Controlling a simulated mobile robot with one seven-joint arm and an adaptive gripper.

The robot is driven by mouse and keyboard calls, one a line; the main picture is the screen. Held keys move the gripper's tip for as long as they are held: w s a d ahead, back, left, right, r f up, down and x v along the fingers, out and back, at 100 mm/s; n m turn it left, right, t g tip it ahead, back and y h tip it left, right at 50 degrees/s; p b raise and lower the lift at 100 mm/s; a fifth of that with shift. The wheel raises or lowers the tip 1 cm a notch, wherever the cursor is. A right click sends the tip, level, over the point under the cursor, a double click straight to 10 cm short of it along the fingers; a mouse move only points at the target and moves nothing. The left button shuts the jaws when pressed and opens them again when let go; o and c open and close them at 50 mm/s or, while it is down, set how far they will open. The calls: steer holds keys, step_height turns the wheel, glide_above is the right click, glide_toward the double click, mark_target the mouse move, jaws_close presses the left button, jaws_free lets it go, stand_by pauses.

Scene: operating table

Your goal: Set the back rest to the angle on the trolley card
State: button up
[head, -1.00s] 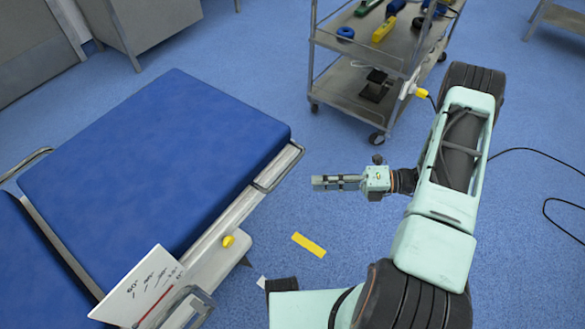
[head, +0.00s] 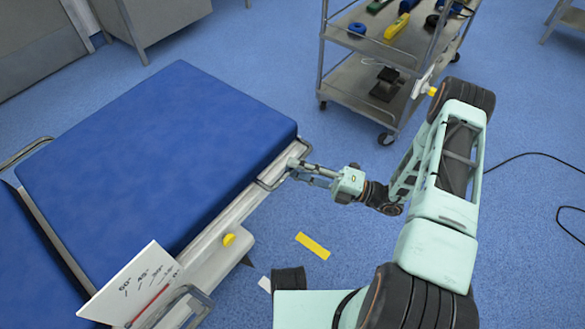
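The back rest (head: 160,150) is the wide blue padded section of the table and looks flat or nearly flat. A metal loop handle (head: 268,184) sticks out at its right end. My gripper (head: 292,169) is at this handle, its fingers apart and tips at or over the bar; I cannot tell if they touch. A white angle scale (head: 132,284) with marks such as 60, 45 and 30 stands at the table's near side, with a red line low on it. The trolley (head: 366,72) carries a small white piece (head: 423,84), unreadable from here.
The trolley's top shelf holds a blue ring (head: 357,29), a yellow tool (head: 397,26) and other items. A yellow strip (head: 313,246) lies on the floor. A black cable (head: 535,153) runs over the floor at right. Floor between table and trolley is clear.

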steer(key=shift+w+a+r, duration=0.1)
steer(key=shift+w+a, duration=0.05)
steer(key=shift+a, duration=0.4)
jaws_close()
